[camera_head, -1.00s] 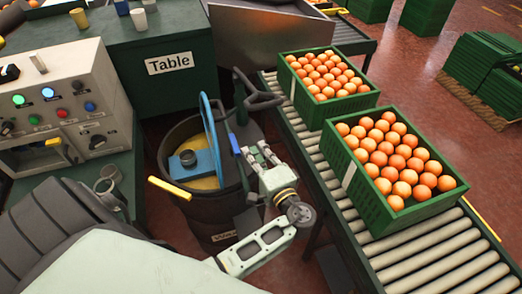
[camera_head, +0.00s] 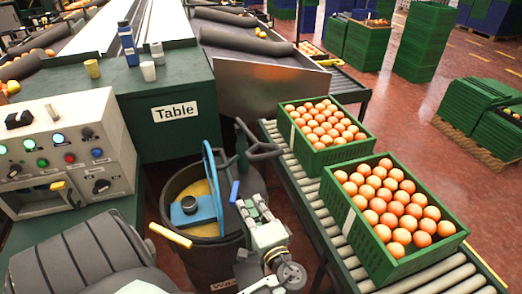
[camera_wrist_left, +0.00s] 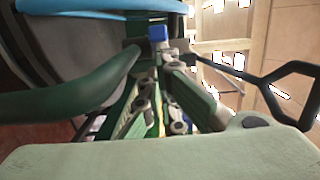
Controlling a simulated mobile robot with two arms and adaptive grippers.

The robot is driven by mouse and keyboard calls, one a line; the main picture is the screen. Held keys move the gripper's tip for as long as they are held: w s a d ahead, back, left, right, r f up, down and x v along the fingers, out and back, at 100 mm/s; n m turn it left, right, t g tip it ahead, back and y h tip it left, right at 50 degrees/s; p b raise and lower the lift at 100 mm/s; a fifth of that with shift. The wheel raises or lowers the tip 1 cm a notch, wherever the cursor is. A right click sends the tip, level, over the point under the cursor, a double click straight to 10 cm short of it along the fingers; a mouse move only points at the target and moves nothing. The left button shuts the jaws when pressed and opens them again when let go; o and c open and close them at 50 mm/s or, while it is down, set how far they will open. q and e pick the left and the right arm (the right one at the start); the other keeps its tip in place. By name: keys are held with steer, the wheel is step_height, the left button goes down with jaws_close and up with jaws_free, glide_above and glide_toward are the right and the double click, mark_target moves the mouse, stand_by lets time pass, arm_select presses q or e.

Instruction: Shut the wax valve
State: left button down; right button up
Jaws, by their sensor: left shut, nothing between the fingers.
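A dark wax barrel (camera_head: 202,252) with a yellowish top stands left of the conveyor. A small blue handle (camera_head: 234,191), apparently the valve lever, is at the barrel's right side. It also shows in the left wrist view (camera_wrist_left: 158,33), just beyond the fingers. My left gripper (camera_head: 249,200) is close to the right of the blue handle, fingers shut and empty. I cannot tell whether they touch. In the left wrist view the fingers (camera_wrist_left: 160,100) point toward the handle. The valve body is mostly hidden. My right gripper is not in view.
A dark handle (camera_head: 262,150) sticks out behind. Green crates of oranges (camera_head: 385,268) rest on the roller conveyor (camera_head: 345,240) at right. A control panel (camera_head: 70,155) and green table (camera_head: 165,135) are left.

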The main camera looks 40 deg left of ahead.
arm_select(q)
steer(key=shift+s+a, duration=0.15)
steer(key=shift+s, duration=0.55)
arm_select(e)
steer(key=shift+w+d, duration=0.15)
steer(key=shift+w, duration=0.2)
arm_select(q)
steer(key=shift+f, duration=0.1)
